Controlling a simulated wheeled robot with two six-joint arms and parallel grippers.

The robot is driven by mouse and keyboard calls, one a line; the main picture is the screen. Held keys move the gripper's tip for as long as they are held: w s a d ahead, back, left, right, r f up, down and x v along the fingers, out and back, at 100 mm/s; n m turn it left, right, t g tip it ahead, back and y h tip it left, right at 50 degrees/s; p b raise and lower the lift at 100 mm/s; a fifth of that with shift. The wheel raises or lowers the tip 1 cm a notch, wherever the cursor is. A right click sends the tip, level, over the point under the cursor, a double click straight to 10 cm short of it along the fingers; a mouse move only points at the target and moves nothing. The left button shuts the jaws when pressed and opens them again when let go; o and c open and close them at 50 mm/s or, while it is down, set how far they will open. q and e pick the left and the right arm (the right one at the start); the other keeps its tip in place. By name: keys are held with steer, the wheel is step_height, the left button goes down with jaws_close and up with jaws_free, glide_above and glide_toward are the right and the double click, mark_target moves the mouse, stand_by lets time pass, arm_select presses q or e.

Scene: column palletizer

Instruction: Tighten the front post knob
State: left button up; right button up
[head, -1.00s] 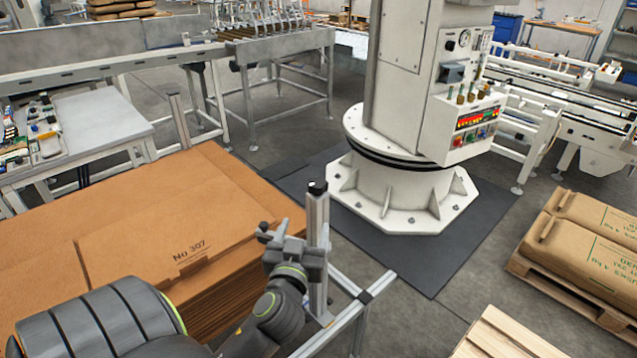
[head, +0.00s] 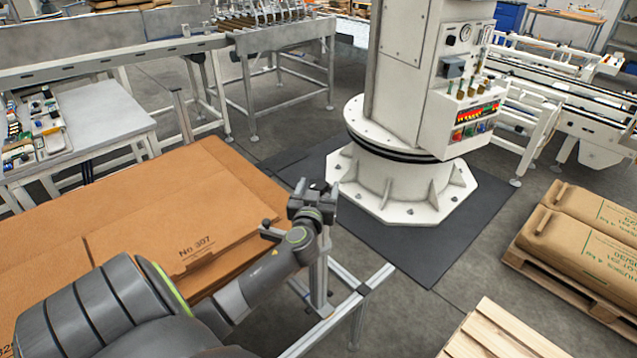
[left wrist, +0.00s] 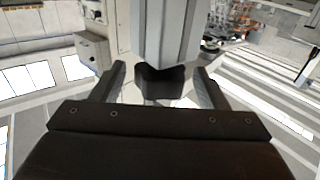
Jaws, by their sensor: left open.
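The front post (head: 318,275) is a pale metal upright at the near right corner of the cardboard stack. My left gripper (head: 312,197) is at its top and hides much of the upper post in the head view. In the left wrist view the grey post (left wrist: 168,35) comes down from the top. A dark knob (left wrist: 160,83) sits at its end, between the two spread fingers of my left gripper (left wrist: 160,72). Gaps show on both sides of the knob, so the fingers look apart from it. My right gripper is not in view.
The stack of cardboard sheets (head: 185,205) lies left of the post. A low metal rail frame (head: 345,315) runs at the post's foot. The white machine column (head: 400,185) stands behind on a dark mat (head: 425,262). Sacks on a pallet (head: 580,235) are at right.

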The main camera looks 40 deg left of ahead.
arm_select(q)
steer(key=shift+w+a, duration=0.25)
steer(key=shift+w, duration=0.1)
steer(key=c, duration=1)
